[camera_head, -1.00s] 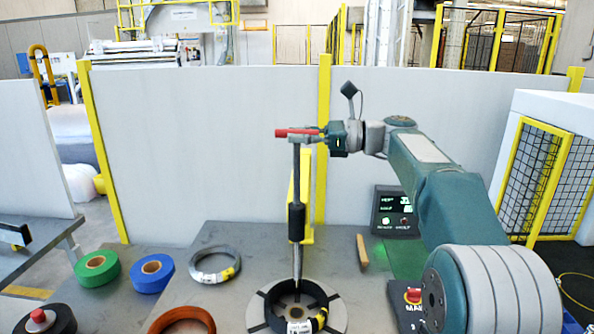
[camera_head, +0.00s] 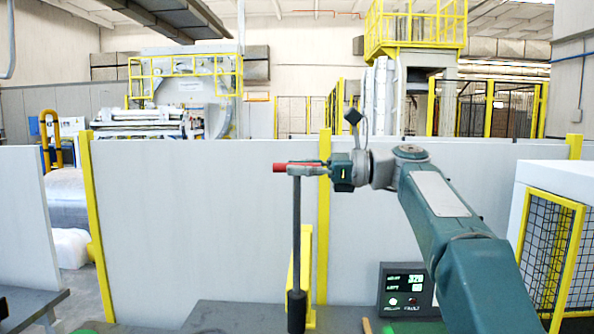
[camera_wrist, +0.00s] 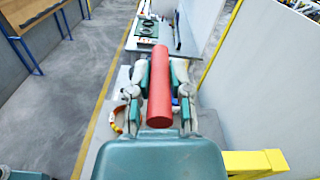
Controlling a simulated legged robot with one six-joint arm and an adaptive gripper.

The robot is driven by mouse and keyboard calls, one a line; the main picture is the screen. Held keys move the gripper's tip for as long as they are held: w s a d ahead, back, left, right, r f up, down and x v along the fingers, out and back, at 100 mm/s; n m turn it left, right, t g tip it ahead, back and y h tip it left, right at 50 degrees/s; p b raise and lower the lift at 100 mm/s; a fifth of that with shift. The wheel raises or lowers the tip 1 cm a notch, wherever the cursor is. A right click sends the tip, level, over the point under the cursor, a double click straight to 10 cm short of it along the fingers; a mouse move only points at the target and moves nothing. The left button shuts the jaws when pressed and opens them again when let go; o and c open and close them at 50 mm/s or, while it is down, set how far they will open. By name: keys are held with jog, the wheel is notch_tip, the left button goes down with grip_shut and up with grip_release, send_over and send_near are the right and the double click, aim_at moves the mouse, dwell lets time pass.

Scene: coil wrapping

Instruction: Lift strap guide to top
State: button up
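The strap guide's dark upright rod (camera_head: 297,225) stands in the middle of the head view, with a red handle (camera_head: 281,168) across its top. A thicker black sleeve (camera_head: 296,310) is around the rod at the bottom edge; what lies below it is out of frame. My gripper (camera_head: 312,169) is at the top of the rod, its fingers closed around the handle. In the wrist view the red handle (camera_wrist: 158,85) lies lengthwise between the two fingers of my gripper (camera_wrist: 160,92), which touch it on both sides. The coil is not visible in the head view.
A yellow post (camera_head: 307,275) stands just behind the rod. A white partition (camera_head: 200,235) runs behind the table. A control box with a green display (camera_head: 405,288) and a yellow mesh guard (camera_head: 550,255) are at right. The air above the handle is clear.

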jog(key=o, duration=0.4)
jog(key=shift+w+d+r, duration=0.1)
jog(key=shift+w+d, duration=0.05)
jog(key=shift+d, duration=0.05)
jog(key=d, duration=1.2)
jog(key=shift+a, duration=0.1)
